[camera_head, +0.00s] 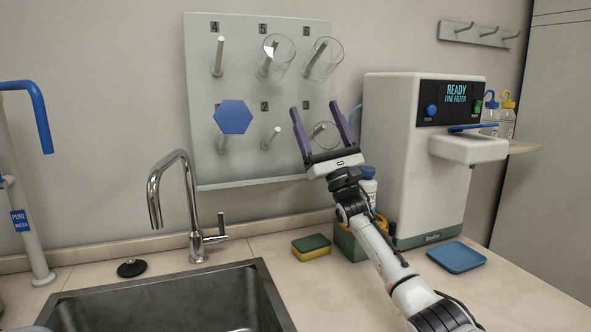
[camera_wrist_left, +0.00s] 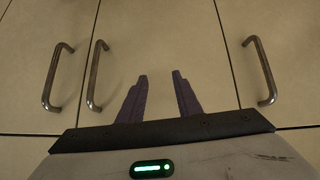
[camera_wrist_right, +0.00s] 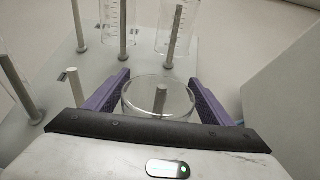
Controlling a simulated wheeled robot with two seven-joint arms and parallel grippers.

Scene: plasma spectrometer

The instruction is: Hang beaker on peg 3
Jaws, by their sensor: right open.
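A clear beaker (camera_head: 325,135) hangs on the lower right peg of the grey pegboard (camera_head: 205,165); by its place this looks like peg 3. My right gripper (camera_head: 314,107) is open around it. In the right wrist view the beaker (camera_wrist_right: 136,98) sits between the spread purple fingers, with the peg (camera_wrist_right: 160,99) showing inside its glass. I cannot tell whether either finger touches it. My left gripper (camera_wrist_left: 159,78) is open and empty in front of cabinet doors, and does not show in the head view.
Beakers hang on peg 5 (camera_head: 276,55) and peg 6 (camera_head: 324,59). A blue hexagon (camera_head: 232,117) covers part of the lower left. The spectrometer (camera_head: 392,130) stands right of the board. A faucet (camera_head: 190,200), sink (camera_head: 170,300) and sponge (camera_head: 311,247) are below.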

